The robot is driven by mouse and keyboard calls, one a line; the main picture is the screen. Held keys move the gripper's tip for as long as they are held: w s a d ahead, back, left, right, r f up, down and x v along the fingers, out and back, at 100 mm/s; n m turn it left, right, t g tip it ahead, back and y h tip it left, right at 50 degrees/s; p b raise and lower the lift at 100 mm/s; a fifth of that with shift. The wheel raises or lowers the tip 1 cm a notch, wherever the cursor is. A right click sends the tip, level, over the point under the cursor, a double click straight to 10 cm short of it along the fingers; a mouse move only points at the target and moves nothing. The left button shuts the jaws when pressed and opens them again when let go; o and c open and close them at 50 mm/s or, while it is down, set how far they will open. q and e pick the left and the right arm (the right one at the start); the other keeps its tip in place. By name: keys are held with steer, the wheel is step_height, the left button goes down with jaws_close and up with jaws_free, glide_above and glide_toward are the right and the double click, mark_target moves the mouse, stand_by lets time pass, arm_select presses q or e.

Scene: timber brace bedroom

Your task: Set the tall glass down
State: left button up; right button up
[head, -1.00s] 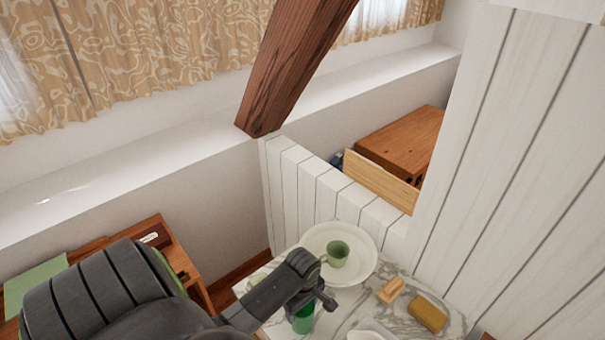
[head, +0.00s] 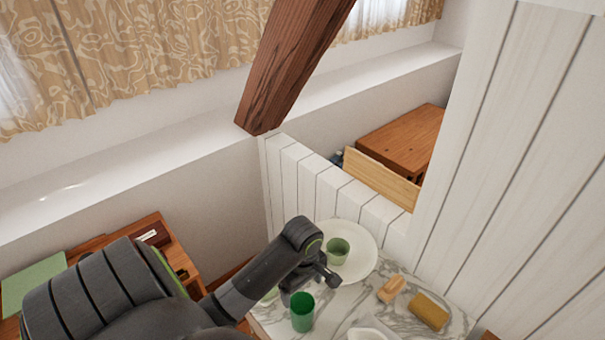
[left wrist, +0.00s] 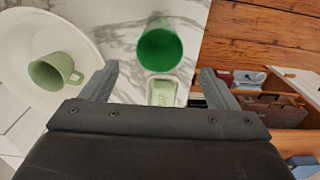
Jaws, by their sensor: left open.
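The tall green glass (head: 302,312) stands upright on the marble tabletop (head: 346,307), near its front. My left gripper (head: 314,282) is just beyond it in the picture, open and empty. In the left wrist view the glass (left wrist: 160,50) shows ahead of the spread fingers of my left gripper (left wrist: 158,80), apart from both. My right gripper is not in view.
A white round dish (head: 362,262) holding a green mug (head: 338,250) is behind the gripper. A wooden block (head: 391,289), a yellow sponge-like block (head: 429,311) and a white dish (head: 372,331) lie to the right. A pale green item (left wrist: 162,93) is near the glass.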

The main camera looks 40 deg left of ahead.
arm_select(q)
steer(key=shift+r+p, duration=0.6)
steer(key=shift+r, duration=1.15)
steer(key=s+d+m+t+y, duration=0.2)
steer(key=s+m+t, duration=0.2)
steer(key=s+m, duration=1.15)
step_height(320, 180, down, 33)
steer(key=a+g+b, duration=0.2)
steer(key=b, duration=0.6)
steer(key=s+d+f+b, duration=0.1)
steer(key=s+f+b, duration=0.2)
steer(key=s+f, duration=0.4)
steer(key=s+f+h+b, duration=0.1)
steer(key=s+f+b, duration=0.2)
steer(key=s+f, duration=0.4)
step_height(320, 180, down, 7)
steer(key=shift+s+d+f+m+g, duration=0.1)
steer(key=shift+s+d+m+g, duration=0.1)
steer(key=shift+d+m+g, duration=0.2)
